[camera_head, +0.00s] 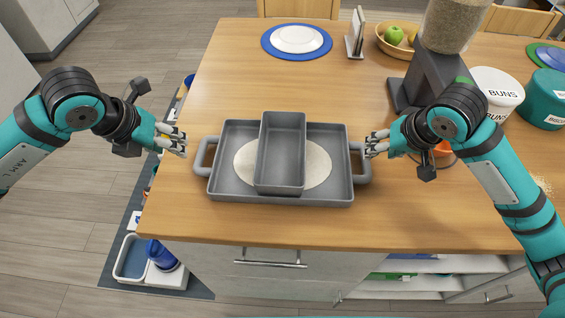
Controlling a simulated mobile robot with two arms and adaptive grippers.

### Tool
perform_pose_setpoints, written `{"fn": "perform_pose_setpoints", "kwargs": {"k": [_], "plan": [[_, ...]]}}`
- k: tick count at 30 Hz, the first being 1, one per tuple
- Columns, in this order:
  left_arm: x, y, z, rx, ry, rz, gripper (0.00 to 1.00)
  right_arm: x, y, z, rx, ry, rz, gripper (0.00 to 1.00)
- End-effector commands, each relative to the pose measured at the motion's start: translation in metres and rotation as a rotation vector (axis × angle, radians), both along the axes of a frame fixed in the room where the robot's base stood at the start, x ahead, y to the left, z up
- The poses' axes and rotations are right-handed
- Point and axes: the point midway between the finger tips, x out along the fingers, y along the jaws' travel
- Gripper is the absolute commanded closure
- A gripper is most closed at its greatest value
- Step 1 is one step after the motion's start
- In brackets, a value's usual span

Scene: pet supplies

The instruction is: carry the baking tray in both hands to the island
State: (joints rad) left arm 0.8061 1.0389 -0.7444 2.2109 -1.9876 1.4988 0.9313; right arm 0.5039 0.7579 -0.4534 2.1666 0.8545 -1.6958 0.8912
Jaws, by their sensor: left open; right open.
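The grey baking tray (225,180) lies flat on the wooden table top, with a loop handle at its left and right ends. A round pale disc (318,165) and a grey loaf pan (280,172) sit in it; the pan covers the middle of the disc. My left gripper (184,143) is open just to the left of the tray's left handle. My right gripper (369,143) is open at the tray's right handle, its fingers close above it. I cannot tell whether either gripper touches a handle.
A blue plate with a white one (297,39), a small stand (355,35) and a fruit basket (386,45) are at the back. A grain dispenser (432,75) and tubs marked buns (497,88) stand right. Bins (133,258) stand on the floor left of the table.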

Motion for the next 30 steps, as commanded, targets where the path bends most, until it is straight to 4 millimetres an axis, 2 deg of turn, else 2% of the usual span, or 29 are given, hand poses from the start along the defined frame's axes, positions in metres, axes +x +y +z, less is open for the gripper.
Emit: {"fn": "perform_pose_setpoints", "kwargs": {"k": [3, 9, 30], "plan": [[0.000, 0.000, 0.000, 0.000, 0.000, 0.000, 0.56, -0.008, -0.003, 0.020, -0.001, -0.003, 0.001, 0.56], [0.000, 0.000, 0.000, 0.000, 0.000, 0.000, 0.56, -0.016, -0.007, 0.037, -0.001, -0.001, 0.000, 0.56], [0.000, 0.000, 0.000, -0.001, 0.000, 0.000, 0.56, -0.018, -0.007, 0.039, -0.001, 0.001, 0.000, 0.56]]}}
